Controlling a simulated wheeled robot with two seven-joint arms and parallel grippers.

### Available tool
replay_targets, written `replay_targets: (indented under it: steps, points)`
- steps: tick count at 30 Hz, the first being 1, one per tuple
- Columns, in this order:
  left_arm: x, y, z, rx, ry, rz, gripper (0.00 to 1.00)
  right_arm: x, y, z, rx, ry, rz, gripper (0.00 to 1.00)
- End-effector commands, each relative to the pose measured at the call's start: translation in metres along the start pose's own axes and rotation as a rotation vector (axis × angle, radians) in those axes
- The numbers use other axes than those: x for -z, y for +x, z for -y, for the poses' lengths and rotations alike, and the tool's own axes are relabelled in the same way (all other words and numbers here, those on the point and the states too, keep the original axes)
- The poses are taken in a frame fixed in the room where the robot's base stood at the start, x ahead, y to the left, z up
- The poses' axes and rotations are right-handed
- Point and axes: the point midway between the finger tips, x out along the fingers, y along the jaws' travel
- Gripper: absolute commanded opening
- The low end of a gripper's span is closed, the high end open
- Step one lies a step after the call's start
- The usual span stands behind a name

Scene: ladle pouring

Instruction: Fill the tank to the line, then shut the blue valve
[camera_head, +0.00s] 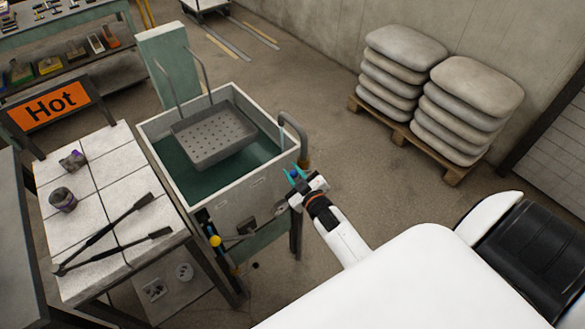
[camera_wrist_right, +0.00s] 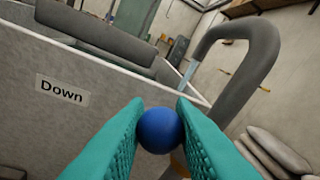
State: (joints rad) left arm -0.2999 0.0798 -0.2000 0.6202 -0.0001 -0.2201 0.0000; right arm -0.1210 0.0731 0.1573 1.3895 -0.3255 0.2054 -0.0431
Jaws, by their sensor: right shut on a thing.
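The tank (camera_head: 150,121) is an open, light-walled trough holding dark green water (camera_head: 192,186). A perforated grey tray (camera_head: 212,134) hangs over the water. A grey curved pipe (camera_head: 303,143) bends over the tank's right rim, and a thin pale stream shows under its spout in both views. My right gripper (camera_head: 296,178) is at the tank's front right corner. In the right wrist view its teal fingers are shut on the blue ball knob (camera_wrist_right: 158,131) of the valve. The fill line cannot be made out. My left gripper is out of view.
A yellow knob (camera_head: 215,241) sits low on the tank's front. Stacked sacks (camera_head: 405,55) rest on a pallet (camera_head: 400,133).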

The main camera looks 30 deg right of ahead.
Motion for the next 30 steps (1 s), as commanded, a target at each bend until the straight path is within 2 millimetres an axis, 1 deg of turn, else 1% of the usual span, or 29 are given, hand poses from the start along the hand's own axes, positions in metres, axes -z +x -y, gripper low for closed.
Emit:
replay_targets:
  steps: [1,5,19,20,21,23,30]
  points:
    - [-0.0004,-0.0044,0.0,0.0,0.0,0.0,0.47,-0.0022,-0.0004,0.0014,-0.004,0.016,-0.003,0.0]
    - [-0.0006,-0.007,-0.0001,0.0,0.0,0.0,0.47,-0.0024,-0.0002,0.0028,-0.008,0.046,-0.005,0.0]
    - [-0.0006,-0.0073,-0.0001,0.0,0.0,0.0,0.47,-0.0018,-0.0001,0.0028,-0.01,0.059,-0.006,0.0]
    - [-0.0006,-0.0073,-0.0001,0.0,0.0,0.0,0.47,-0.0018,-0.0001,0.0027,-0.01,0.058,-0.006,0.28]
    - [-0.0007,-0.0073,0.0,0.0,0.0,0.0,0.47,-0.0018,-0.0001,0.0027,-0.01,0.058,-0.006,0.34]
    - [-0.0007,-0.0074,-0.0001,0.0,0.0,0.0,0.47,-0.0018,-0.0001,0.0028,-0.01,0.058,-0.006,0.44]
    - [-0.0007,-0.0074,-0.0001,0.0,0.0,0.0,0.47,-0.002,-0.0002,0.0032,-0.01,0.057,-0.006,0.44]
